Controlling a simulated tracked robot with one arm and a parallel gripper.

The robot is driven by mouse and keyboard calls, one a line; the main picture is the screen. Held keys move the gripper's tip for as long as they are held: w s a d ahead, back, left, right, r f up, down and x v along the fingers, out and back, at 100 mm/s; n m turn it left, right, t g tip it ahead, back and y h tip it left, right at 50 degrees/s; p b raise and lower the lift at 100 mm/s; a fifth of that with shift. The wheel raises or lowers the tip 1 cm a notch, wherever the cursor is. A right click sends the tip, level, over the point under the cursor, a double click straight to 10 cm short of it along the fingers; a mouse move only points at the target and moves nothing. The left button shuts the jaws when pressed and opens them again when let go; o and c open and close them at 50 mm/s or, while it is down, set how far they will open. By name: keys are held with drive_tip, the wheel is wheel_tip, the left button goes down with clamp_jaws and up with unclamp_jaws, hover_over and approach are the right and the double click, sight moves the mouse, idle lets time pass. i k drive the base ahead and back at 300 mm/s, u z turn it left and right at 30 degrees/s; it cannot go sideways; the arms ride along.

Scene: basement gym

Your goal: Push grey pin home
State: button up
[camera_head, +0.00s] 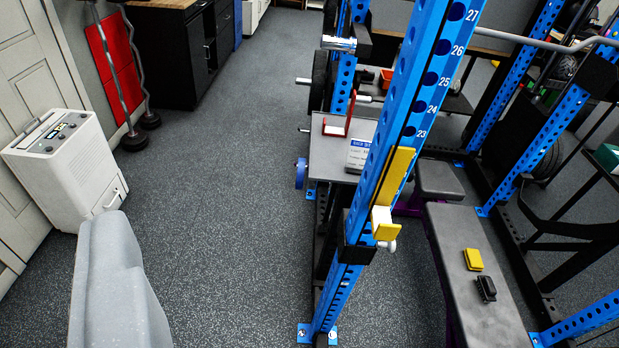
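A blue upright (405,105) of the power rack, numbered in the low to upper twenties, rises through the middle right. A yellow holder (400,172) with a white block is fixed on it. A small light grey knob (387,246) sticks out at the holder's lower end; I cannot tell whether it is the grey pin or how deep it sits. A silver cylinder (338,43) juts left from the rear upright. No gripper fingers show in this view.
A padded bench (470,285) with a yellow block (473,260) and a black brush-like item (486,288) stands right of the upright. A white dehumidifier-like unit (65,160) stands at left. The speckled floor (235,200) between is clear.

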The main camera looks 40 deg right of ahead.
sight(389, 246)
drive_tip(key=u, duration=0.85)
drive_tip(key=k, duration=1.7)
drive_tip(key=z, duration=1.45)
drive_tip(key=i, duration=1)
drive_tip(key=u, duration=0.05)
